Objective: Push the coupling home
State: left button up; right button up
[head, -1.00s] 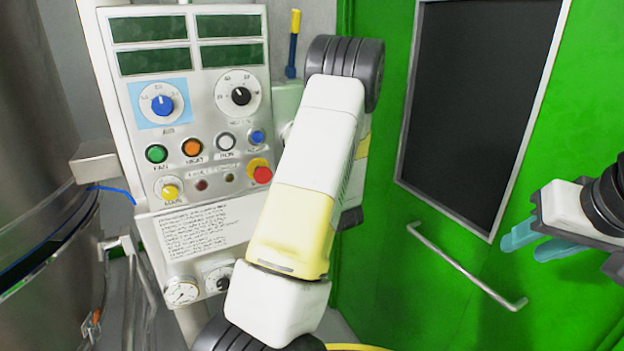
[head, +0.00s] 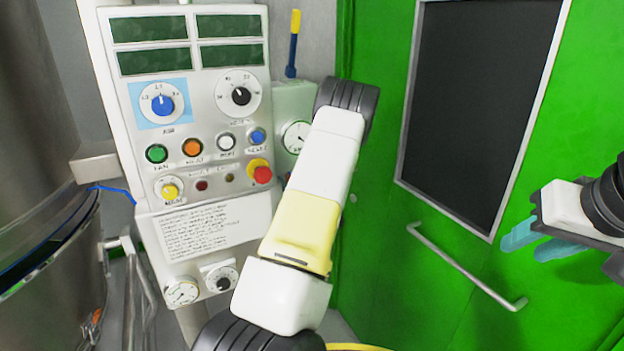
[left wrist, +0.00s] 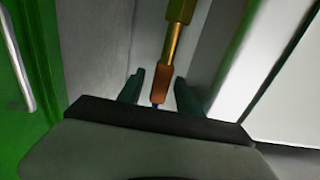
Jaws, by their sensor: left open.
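My left gripper (left wrist: 159,92) is open in the left wrist view, its two dark teal fingers on either side of a brown coupling-like end (left wrist: 162,84). Gaps show between fingers and end. This end sits on a thin brass rod (left wrist: 172,45) with a wider brass part (left wrist: 181,9) at the top. A small bit of blue shows below the brown end. Whether this is the coupling I cannot tell for certain. In the head view my left arm covers the middle, and its gripper is hidden. My right gripper (head: 540,241) is open and empty at the right.
A control panel (head: 205,130) with knobs and buttons stands at left, beside a box with a gauge (head: 296,136). A steel vessel (head: 45,190) is at the far left. A green door (head: 385,215) with a bar handle (head: 465,265) fills the right.

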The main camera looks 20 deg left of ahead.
pick_arm(q)
grip_shut()
dwell(1.4)
